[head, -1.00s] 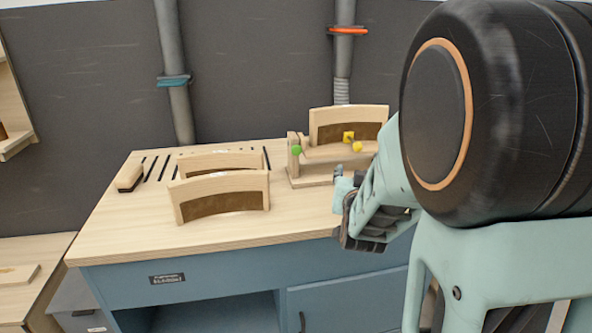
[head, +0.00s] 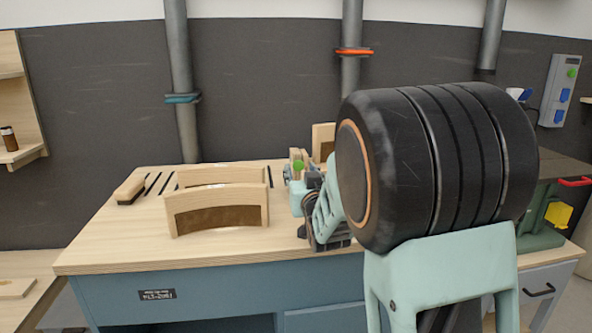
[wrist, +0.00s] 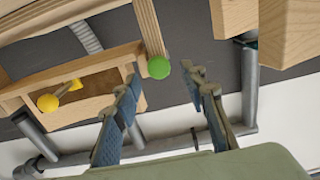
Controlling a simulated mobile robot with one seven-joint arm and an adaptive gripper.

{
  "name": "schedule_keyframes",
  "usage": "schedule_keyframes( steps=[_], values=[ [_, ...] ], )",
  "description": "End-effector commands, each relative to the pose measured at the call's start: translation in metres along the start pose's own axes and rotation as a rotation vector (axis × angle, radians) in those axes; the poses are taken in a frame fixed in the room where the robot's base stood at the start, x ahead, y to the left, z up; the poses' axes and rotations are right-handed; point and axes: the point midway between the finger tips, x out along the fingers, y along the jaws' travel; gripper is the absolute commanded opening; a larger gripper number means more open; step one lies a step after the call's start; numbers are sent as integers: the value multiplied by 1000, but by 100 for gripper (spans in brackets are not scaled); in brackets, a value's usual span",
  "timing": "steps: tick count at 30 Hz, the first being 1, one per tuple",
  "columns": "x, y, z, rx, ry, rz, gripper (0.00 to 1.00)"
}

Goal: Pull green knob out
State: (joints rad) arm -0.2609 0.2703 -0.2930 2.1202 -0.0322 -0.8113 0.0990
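The green knob (head: 298,165) is a small round ball on the end of a wooden upright of the chair-form fixture at the back of the bench. In the wrist view the green knob (wrist: 159,68) lies between the tips of my two fingers, with a visible gap on the right side. My gripper (wrist: 163,88) is open, its blue-padded fingers apart. In the head view my gripper (head: 302,179) is at the fixture, just below the knob. Whether a finger touches the knob cannot be told. My arm hides most of the fixture in the head view.
A yellow knob (wrist: 47,102) sits on the fixture at left in the wrist view. The front left is clear.

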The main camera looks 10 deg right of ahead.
Motion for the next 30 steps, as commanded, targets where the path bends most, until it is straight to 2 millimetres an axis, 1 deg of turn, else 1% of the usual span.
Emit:
schedule_keyframes(
  steps=[1, 3, 6, 10, 17, 27, 28, 30],
  values=[
    [7, 0, 1, -1, -1, 1, 39],
    [14, 0, 0, -1, 0, 1, 39],
    [21, 1, 0, -1, 0, 1, 39],
    [25, 1, 0, 0, -1, 2, 39],
    [25, 1, 0, 0, -1, 2, 39],
    [25, 1, 0, 0, 0, 1, 3],
    [25, 1, 0, 0, 0, 1, 0],
    [25, 1, 0, 0, 0, 1, 0]
  ],
)
